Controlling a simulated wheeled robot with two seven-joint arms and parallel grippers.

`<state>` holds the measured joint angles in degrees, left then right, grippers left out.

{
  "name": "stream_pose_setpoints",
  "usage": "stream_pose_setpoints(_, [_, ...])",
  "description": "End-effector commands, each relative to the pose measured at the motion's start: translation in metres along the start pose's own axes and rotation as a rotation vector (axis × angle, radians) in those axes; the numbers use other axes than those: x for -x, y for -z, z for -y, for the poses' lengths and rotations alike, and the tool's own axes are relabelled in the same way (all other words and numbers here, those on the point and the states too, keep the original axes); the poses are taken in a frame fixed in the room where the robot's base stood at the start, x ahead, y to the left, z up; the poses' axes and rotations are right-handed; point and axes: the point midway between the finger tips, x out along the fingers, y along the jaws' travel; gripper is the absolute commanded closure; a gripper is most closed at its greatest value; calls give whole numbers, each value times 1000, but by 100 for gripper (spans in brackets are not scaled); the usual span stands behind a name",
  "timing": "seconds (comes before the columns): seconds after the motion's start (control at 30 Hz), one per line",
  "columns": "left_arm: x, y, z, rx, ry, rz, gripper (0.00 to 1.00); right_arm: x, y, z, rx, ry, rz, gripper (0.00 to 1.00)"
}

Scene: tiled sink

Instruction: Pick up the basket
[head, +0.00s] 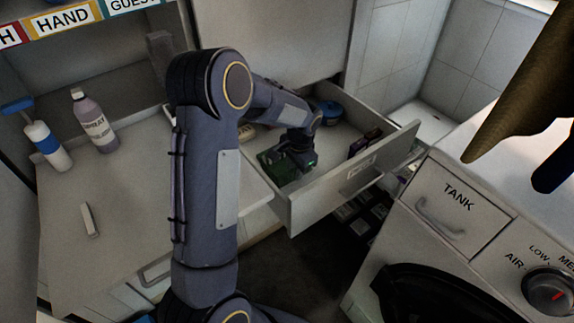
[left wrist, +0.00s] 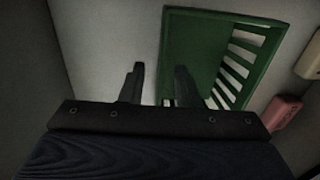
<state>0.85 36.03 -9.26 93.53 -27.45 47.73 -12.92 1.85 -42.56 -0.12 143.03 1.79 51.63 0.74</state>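The green basket (head: 277,168) lies in the open drawer, partly hidden by my left gripper in the head view. In the left wrist view the basket (left wrist: 217,60) has a solid green floor and a slatted right side. My left gripper (head: 301,163) is inside the drawer, above or at the basket. Its two dark fingers (left wrist: 160,82) are apart with a gap between them. The right finger overlaps the basket in the picture and the left finger lies outside its left edge. I cannot tell whether the fingers touch it. My right gripper is not in view.
The open drawer (head: 335,198) also holds a blue round container (head: 329,112) and dark boxes (head: 364,143). A pink block (left wrist: 285,112) lies right of the basket. The washing machine (head: 445,260) is close at right.

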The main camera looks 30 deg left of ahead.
Motion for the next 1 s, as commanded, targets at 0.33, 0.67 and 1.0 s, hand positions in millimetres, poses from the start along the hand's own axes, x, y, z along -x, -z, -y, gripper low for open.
stream_pose_setpoints(0.33, [-16,0,0,1,1,0,71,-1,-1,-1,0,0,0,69])
stream_pose_setpoints(0.67, [-16,0,0,1,1,0,100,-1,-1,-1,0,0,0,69])
stream_pose_setpoints(1.0, [-14,0,1,1,2,-2,100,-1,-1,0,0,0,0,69])
